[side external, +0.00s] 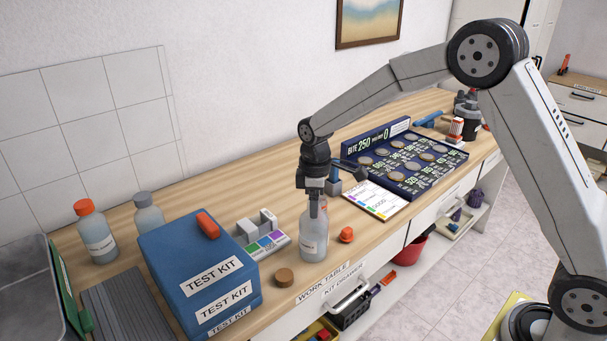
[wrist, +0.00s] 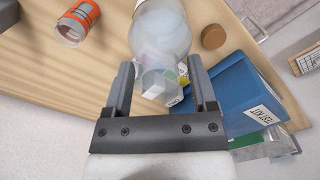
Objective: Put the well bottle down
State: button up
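The well bottle (side external: 313,237) is clear and pale, with a white label. In the side external view it is upright at the front of the work table, left of an orange cap-like piece. Its base looks level with the tabletop, but I cannot tell whether it rests there. My gripper (side external: 315,203) comes down on it from above. The bottle's top is partly hidden by the gripper.
A blue test kit box (side external: 200,262) stands left, with a grey and coloured block (side external: 262,236) behind the bottle. A brown cap (side external: 284,277) and the orange piece (side external: 346,235) flank the bottle near the table's front edge. A white colour card (side external: 375,199) lies to the right.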

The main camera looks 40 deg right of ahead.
jog(key=shift+r, duration=0.1)
dwell(0.3)
notch_tip(320, 180, up, 12)
dwell(0.7)
jog(key=shift+s, duration=0.1)
dwell(0.4)
jog(key=s+d+f+m+t, duration=0.1)
jog(key=s+f+m, duration=0.3)
jog(key=s, duration=0.6)
jog(key=s+d+f+m+t, duration=0.1)
jog(key=s+f+m, duration=0.4)
jog(key=s, duration=0.6)
notch_tip(320, 180, down, 3)
jog(key=shift+r+t, duration=0.2)
jog(key=shift+t, duration=0.1)
